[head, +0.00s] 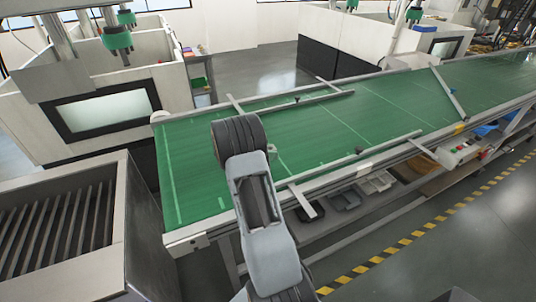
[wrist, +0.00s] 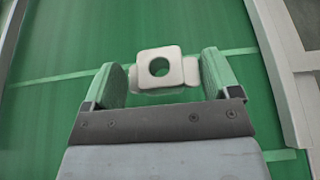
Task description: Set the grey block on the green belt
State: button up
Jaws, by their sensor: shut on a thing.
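The grey block (wrist: 146,56) is a pale piece with a round hole through it and a wider part below. In the wrist view it sits between the two green fingers of my gripper (wrist: 160,66), which is shut on it. The green belt (wrist: 55,55) fills the view behind the block. In the head view the green belt (head: 330,132) runs from the near left to the far right, and my gripper is over its near end, mostly hidden by my arm. A small grey bit (head: 272,150) shows beside my wrist. I cannot tell whether the block touches the belt.
Metal guide rails (head: 318,105) cross or edge the belt, and one angled bar (head: 449,93) lies farther along. A grey slatted bin (head: 60,225) stands at the lower left. White machines (head: 110,75) stand behind the belt. Much of the belt is clear.

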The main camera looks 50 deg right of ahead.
jog(key=shift+d+f+p, duration=0.15)
jog(key=shift+f+p, duration=0.5)
jog(key=shift+f, duration=1.05)
jog(key=shift+f, duration=0.1)
jog(key=o, duration=0.8)
jog(key=shift+o, duration=0.2)
